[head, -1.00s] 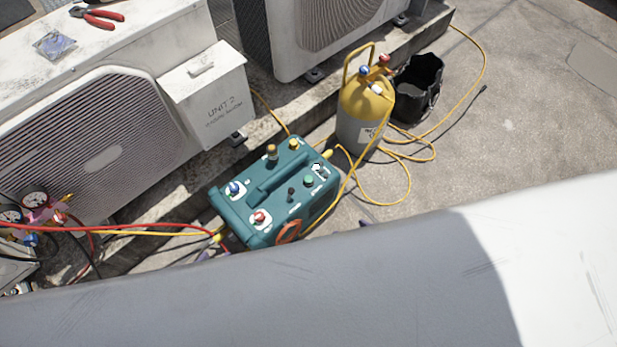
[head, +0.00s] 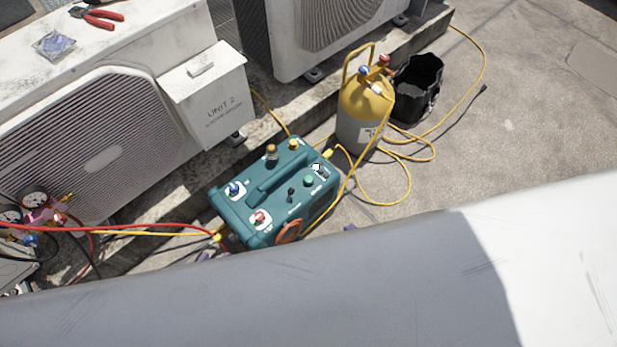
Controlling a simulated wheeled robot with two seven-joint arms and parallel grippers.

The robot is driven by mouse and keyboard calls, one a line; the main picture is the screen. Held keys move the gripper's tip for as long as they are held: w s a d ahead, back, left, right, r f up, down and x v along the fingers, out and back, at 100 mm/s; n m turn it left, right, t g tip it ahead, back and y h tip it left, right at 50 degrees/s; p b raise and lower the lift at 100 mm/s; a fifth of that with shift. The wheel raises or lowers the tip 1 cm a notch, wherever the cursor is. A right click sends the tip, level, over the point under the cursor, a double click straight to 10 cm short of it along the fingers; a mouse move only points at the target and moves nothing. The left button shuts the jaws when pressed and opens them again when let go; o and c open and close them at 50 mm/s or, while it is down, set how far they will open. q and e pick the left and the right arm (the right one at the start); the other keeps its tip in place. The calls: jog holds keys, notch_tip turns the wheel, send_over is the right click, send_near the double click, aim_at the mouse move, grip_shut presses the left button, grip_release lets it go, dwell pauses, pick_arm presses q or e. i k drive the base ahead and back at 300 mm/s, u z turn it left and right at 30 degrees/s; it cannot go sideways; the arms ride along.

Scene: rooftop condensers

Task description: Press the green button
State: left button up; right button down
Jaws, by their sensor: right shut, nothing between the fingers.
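The green button (head: 309,182) is a small round cap on top of the teal machine (head: 262,186), near its right end. Nothing covers it. A black switch (head: 291,192) stands beside it. Of my left gripper (head: 207,255), only a purple bit shows near the machine's lower left corner. The rest of both is hidden, and the left jaws cannot be judged.
A large grey rounded surface (head: 300,300) crosses the foreground. Red and yellow hoses (head: 140,230) reach the machine's left end. A yellow-topped cylinder (head: 367,105) and a black bucket (head: 418,85) stand behind right. White condenser units line the left.

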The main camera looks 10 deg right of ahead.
aim_at(307, 179)
jog(key=z, duration=1.15)
jog(key=i, duration=0.4)
jog(key=u, duration=1.5)
